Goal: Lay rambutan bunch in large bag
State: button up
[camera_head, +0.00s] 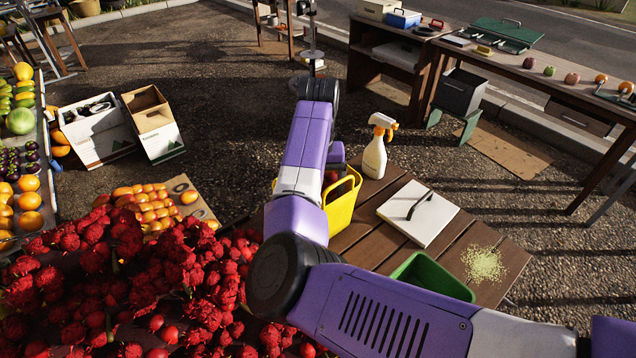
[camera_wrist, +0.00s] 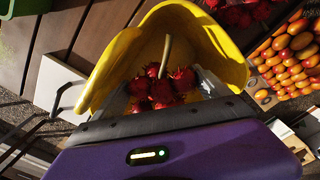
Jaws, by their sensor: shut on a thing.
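A yellow bag (camera_head: 343,209) with a handle stands on the slatted wooden table, partly behind my arm. In the wrist view the bag (camera_wrist: 222,42) lies open below my gripper (camera_wrist: 163,97). My gripper is shut on a small red rambutan bunch (camera_wrist: 174,86) with a pale stem. The bunch is over or within the bag's mouth; its exact depth is unclear. In the head view only a bit of red (camera_head: 331,176) shows beside the bag's rim, and my arm hides most of the gripper.
A spray bottle (camera_head: 375,155), a white board (camera_head: 420,213) with a black handle, and a green bin (camera_head: 432,276) share the table. A large heap of rambutans (camera_head: 100,270) fills the lower left. Oranges (camera_head: 150,208) lie behind it.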

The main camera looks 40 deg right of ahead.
jog(key=shift+f+b, duration=1.85)
jog(key=shift+f, duration=3.1)
jog(key=shift+f, duration=1.05)
jog(key=o, duration=0.9)
jog(key=shift+c, duration=0.2)
jog(key=shift+r, duration=0.1)
notch_tip(320, 180, up, 8)
jog(key=p, duration=0.7)
jog(key=shift+r+p, duration=0.25)
jog(key=shift+p, duration=0.15)
jog(key=shift+r+p, duration=0.6)
jog(key=shift+r, duration=6.35)
